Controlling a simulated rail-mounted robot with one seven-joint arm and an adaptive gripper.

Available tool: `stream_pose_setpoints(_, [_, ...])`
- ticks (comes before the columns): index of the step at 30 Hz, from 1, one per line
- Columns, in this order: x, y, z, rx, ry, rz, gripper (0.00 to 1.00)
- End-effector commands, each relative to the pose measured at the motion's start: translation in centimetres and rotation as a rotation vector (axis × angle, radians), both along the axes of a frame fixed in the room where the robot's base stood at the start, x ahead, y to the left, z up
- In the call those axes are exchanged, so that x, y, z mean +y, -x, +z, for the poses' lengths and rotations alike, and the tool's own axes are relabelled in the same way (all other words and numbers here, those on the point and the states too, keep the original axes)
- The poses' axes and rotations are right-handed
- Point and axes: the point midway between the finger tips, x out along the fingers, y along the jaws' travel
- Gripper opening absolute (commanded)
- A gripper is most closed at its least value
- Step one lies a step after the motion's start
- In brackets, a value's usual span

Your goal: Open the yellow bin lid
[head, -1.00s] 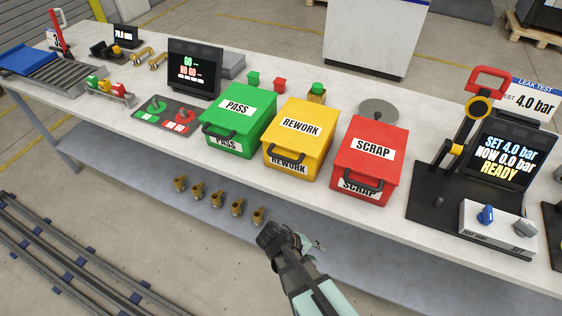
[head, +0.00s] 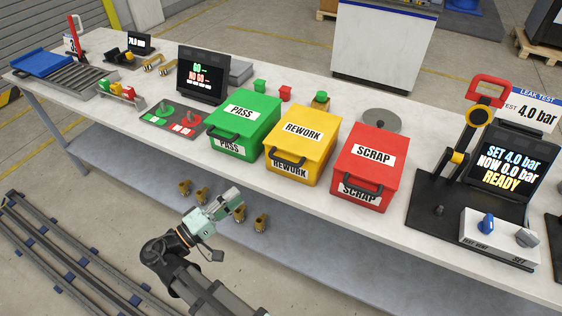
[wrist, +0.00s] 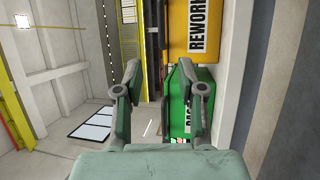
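The yellow bin (head: 277,171) marked REWORK stands on the bench between the green and red bins. Its yellow lid (head: 311,115) is shut, with a dark handle (head: 287,159) at its front edge. In the wrist view the yellow bin (wrist: 174,33) shows sideways at the top, partly cut off by the frame. My gripper (head: 238,203) is in front of and below the bench edge, left of the yellow bin and apart from it. In the wrist view its two fingers (wrist: 160,82) are spread with nothing between them. The handle is not clear in the wrist view.
The green PASS bin (head: 236,146) and red SCRAP bin (head: 362,190) flank the yellow bin closely. Several brass fittings (head: 261,222) stand below the bench edge, near my gripper. The leak test station (head: 425,215) is at right.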

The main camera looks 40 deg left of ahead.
Motion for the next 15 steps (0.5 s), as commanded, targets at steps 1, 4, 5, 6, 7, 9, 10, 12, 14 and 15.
stream_pose_setpoints(1, [-0.2, -0.3, 0.1, 0.0, -0.005, -0.005, 0.39])
stream_pose_setpoints(4, [-0.5, -1.1, 0.3, 0.002, -0.006, -0.005, 0.39])
stream_pose_setpoints(5, [-0.6, -1.5, 0.3, 0.002, -0.006, -0.005, 0.39])
stream_pose_setpoints(6, [-0.7, -2.0, 0.4, 0.002, -0.005, -0.006, 0.39])
stream_pose_setpoints(7, [-0.9, -2.5, 0.5, 0.003, -0.005, -0.006, 0.39])
stream_pose_setpoints(9, [-1.2, -3.7, 0.8, 0.003, -0.005, -0.007, 0.39])
stream_pose_setpoints(10, [-1.3, -4.3, 0.9, 0.003, -0.005, -0.007, 0.39])
stream_pose_setpoints(12, [-1.7, -5.6, 1.1, 0.004, -0.006, -0.007, 0.39])
stream_pose_setpoints(14, [-1.9, -6.7, 1.3, 0.004, -0.005, -0.006, 0.39])
stream_pose_setpoints(15, [-2.2, -7.5, 1.5, 0.005, -0.005, -0.007, 0.39])
